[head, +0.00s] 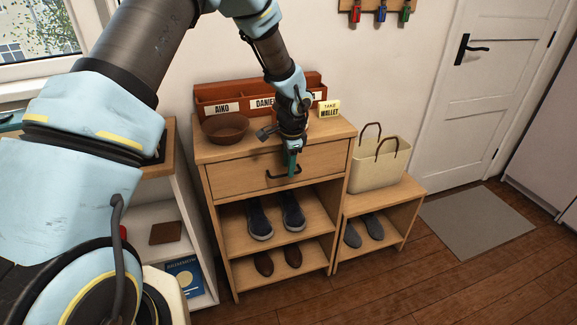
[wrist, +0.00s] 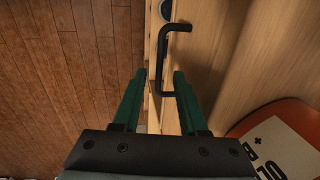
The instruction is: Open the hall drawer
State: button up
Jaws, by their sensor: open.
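The hall drawer (head: 234,177) is the top part of a light wood shoe cabinet and looks shut. Its black bar handle (head: 272,176) is on the front; the gripper partly covers it in the head view. My gripper (head: 291,165) is in front of the drawer, pointing down by the right part of the handle. In the wrist view my gripper (wrist: 158,82) has two green fingers spread apart. The handle (wrist: 172,28) runs from beyond the fingertips back to a bent end between them. I cannot tell whether a finger touches it.
On the cabinet top stand a brown bowl (head: 225,128), a red-brown name organizer (head: 212,93) and a yellow note (head: 329,109). Shoes (head: 259,222) sit on the open shelves below. A low bench (head: 384,199) with a cream bag (head: 377,168) stands right. Floor (head: 385,285) in front is clear.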

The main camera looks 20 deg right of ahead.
jog(key=shift+w+f, duration=0.15)
jog(key=shift+f, duration=0.65)
jog(key=shift+c, duration=0.3)
grip_shut()
dwell(0.6)
